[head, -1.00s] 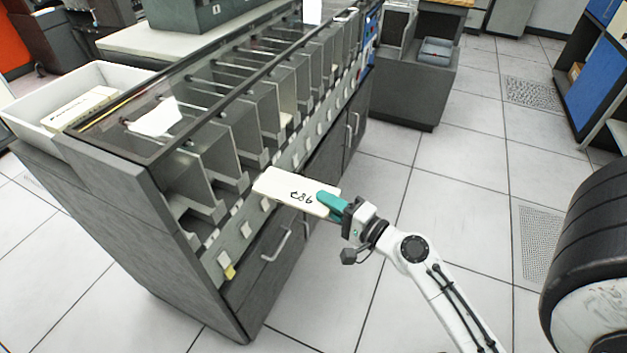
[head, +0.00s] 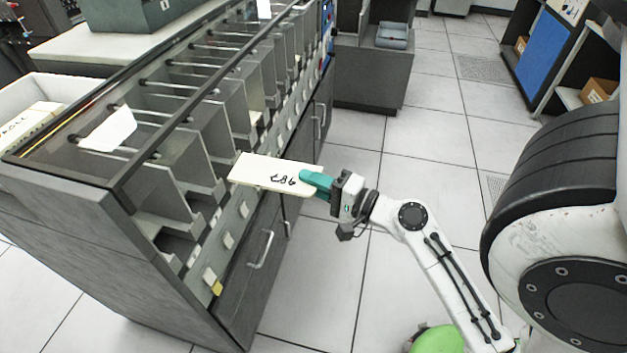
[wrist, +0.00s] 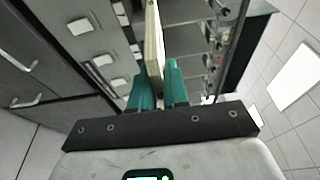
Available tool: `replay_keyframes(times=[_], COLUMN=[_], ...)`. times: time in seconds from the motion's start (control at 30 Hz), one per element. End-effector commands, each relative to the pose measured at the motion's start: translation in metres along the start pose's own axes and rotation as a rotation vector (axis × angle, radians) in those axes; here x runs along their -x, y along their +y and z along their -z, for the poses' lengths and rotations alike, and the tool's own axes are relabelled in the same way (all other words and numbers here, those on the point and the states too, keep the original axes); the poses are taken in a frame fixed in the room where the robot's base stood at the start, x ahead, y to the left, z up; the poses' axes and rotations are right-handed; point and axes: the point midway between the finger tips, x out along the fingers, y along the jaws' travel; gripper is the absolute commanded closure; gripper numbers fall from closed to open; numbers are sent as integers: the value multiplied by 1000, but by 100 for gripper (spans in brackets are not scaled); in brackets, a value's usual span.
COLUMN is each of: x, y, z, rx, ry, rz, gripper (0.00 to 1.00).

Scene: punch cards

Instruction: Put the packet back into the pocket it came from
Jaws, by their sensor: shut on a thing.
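The packet (head: 262,171) is a flat cream block with handwritten marks on its top face. My gripper (head: 314,182), with teal fingers, is shut on its near right end and holds it out level. The packet's far end is at the front of the row of pockets (head: 178,200) in the grey card sorter; I cannot tell whether it has entered one. In the wrist view the packet (wrist: 154,45) stands edge-on between the teal fingers (wrist: 158,85), beside the metal dividers.
A white sheet (head: 108,130) lies on the sorter's clear cover. A white tray (head: 30,95) stands at the left. The sorter's lower cabinet has drawer handles (head: 261,250) beneath the packet. Tiled floor (head: 420,150) is open to the right.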

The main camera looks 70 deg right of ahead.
Motion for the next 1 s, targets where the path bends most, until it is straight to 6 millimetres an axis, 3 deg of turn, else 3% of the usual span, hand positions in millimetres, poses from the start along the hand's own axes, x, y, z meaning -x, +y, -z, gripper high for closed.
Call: replay_keyframes(times=[1.0], x=[-70], y=[-2], z=[-19], rx=[0], ry=[-1], rz=[1], gripper=[100])
